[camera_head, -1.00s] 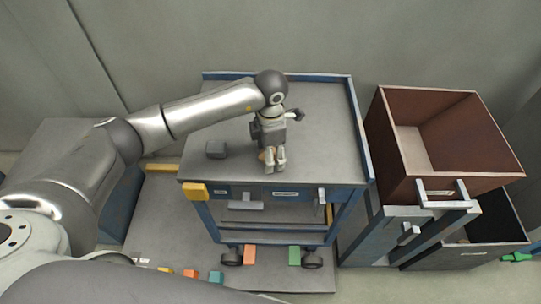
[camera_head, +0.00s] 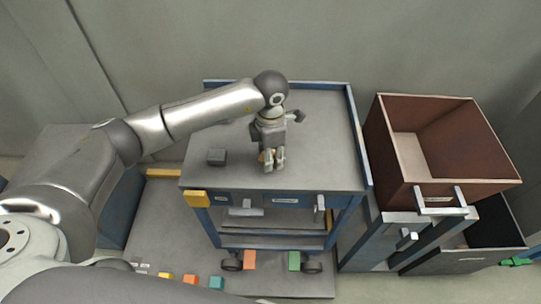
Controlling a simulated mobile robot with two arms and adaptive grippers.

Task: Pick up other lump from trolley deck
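A small brownish lump (camera_head: 262,157) shows on the trolley deck (camera_head: 320,150), at the left side of my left gripper's fingers and partly hidden by them. My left gripper (camera_head: 272,160) points down at the deck near its front middle. Its two fingers show close to each other; whether they hold the lump cannot be made out. A dark grey block (camera_head: 216,157) lies on the deck to the left of the gripper, apart from it. My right gripper is not in view.
The blue trolley has a raised rim (camera_head: 357,130) and a yellow block (camera_head: 197,198) at its front left corner. An open brown box (camera_head: 465,150) stands to the right, above an open dark drawer (camera_head: 490,225). Several coloured blocks lie on the floor plate. The deck's right side is clear.

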